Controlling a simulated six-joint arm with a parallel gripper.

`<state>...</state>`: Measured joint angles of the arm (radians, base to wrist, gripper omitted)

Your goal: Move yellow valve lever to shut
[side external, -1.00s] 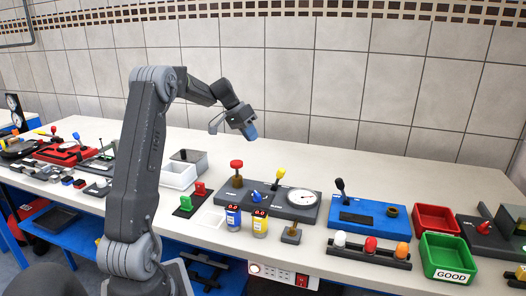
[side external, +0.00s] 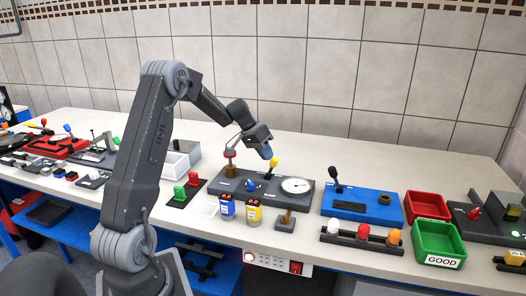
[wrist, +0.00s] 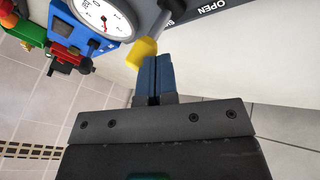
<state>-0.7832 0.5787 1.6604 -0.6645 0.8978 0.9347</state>
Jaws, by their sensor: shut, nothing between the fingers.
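The yellow valve lever (side external: 274,163) stands up from the dark grey panel (side external: 240,187), left of the round gauge (side external: 297,185). In the wrist view its yellow knob (wrist: 144,50) sits on a grey rod, just beyond and slightly left of my fingertips. My gripper (side external: 266,152) is shut and empty, with its blue fingers just above and left of the knob in the side view. The fingers also show in the wrist view (wrist: 155,66). Whether they touch the knob I cannot tell. The panel carries the word OPEN (wrist: 205,5); no SHUT label can be read.
The blue block with a black lever (side external: 360,205) stands to the right.

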